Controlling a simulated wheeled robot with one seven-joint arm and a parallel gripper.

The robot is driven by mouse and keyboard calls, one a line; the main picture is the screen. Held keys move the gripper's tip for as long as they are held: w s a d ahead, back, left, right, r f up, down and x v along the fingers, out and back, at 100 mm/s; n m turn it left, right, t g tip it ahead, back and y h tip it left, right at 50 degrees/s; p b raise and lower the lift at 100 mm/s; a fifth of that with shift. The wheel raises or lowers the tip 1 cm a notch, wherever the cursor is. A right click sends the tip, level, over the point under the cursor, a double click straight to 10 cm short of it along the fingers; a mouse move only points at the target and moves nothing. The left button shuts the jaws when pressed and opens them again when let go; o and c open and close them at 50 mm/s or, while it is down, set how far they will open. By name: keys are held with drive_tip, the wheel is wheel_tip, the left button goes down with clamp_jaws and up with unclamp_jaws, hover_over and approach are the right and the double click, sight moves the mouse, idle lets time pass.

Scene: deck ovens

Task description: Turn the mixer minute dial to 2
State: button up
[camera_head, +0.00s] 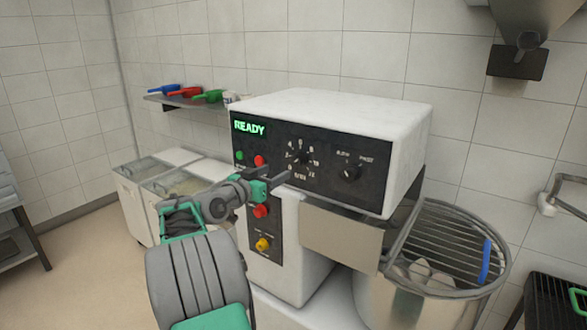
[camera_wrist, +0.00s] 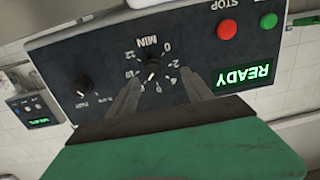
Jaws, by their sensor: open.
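The mixer minute dial (camera_head: 304,157) is a small dark knob ringed by white numbers on the mixer's black panel. In the wrist view the dial (camera_wrist: 152,70) appears upside down, under the word MIN. I cannot tell its exact setting. My gripper (camera_head: 276,178) is in front of the panel, below and left of the dial in the head view. In the wrist view my gripper (camera_wrist: 171,84) is open and empty, its two fingers spread with the dial between them in the picture, nearer the left finger. The fingers do not grip the dial.
A green READY display (camera_head: 249,127), green button (camera_head: 240,155) and red stop button (camera_head: 259,160) sit left of the dial. A speed knob (camera_head: 350,172) is to its right. A second red button (camera_head: 261,211) and yellow knob (camera_head: 263,244) are below. The guarded bowl (camera_head: 440,240) stands right.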

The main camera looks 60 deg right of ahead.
sight(295, 161)
drive_tip(key=shift+m+g, duration=0.3)
drive_tip(key=shift+g, duration=0.2)
drive_tip(key=s+d, duration=0.1)
drive_tip(key=d, duration=0.2)
drive_tip(key=d+p, duration=0.1)
drive_tip(key=d, duration=0.1)
drive_tip(key=s+d+r+p, duration=0.1)
drive_tip(key=d, duration=0.2)
drive_tip(key=shift+s+d, duration=0.35)
drive_tip(key=shift+a, duration=0.1)
clamp_jaws()
